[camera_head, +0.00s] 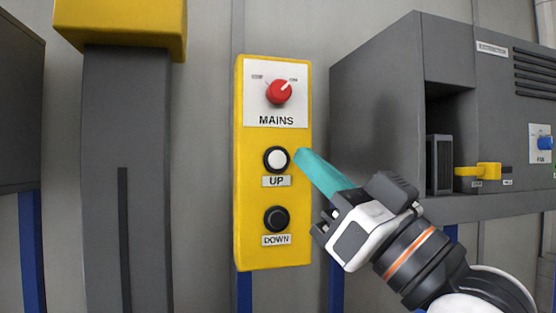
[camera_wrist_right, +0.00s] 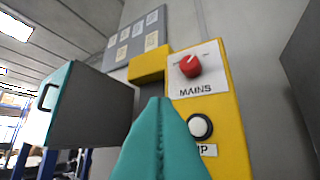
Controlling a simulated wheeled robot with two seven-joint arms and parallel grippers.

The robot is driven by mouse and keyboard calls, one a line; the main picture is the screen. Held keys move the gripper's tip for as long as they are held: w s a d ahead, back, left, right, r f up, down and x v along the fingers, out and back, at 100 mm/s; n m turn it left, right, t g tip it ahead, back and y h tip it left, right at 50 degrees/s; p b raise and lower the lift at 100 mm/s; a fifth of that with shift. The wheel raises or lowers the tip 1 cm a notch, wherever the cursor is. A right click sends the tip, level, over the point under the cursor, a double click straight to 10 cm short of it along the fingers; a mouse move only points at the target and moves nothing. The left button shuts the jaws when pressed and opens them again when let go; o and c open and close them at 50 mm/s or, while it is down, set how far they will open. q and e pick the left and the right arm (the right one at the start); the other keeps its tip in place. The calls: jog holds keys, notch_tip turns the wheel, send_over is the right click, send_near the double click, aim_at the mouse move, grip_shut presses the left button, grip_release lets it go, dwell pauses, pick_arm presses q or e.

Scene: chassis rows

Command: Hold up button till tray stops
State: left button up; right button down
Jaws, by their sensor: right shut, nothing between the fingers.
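The yellow control panel (camera_head: 243,225) stands upright in the middle of the head view. It carries a red MAINS knob (camera_head: 279,91), a white UP button (camera_head: 277,159) and a black DOWN button (camera_head: 276,219). My right gripper (camera_head: 302,158) is shut and empty, its teal fingertips just right of the UP button. In the right wrist view the UP button (camera_wrist_right: 199,126) shows right of the teal fingers (camera_wrist_right: 160,140). I cannot tell whether the fingertips touch the panel; the button's face is uncovered. The tray cannot be made out. My left gripper is out of view.
A grey column (camera_head: 125,190) with a yellow top (camera_head: 120,22) and a dark slot stands left of the panel. A grey cabinet (camera_head: 375,110) with a yellow lever (camera_head: 480,171) and a blue FAN knob (camera_head: 544,143) is at right. A grey-and-teal box (camera_wrist_right: 90,108) shows in the right wrist view.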

aim_at(277, 159)
jog(key=shift+w+a, duration=0.4)
jog(key=shift+w, duration=0.9)
jog(key=shift+w+a, duration=0.4)
jog(key=shift+w, duration=0.9)
jog(key=shift+w+a, duration=0.4)
jog(key=shift+w, duration=0.9)
jog(key=shift+w, duration=0.1)
jog(key=shift+w+a+p, duration=0.15)
jog(key=shift+w+p, duration=0.15)
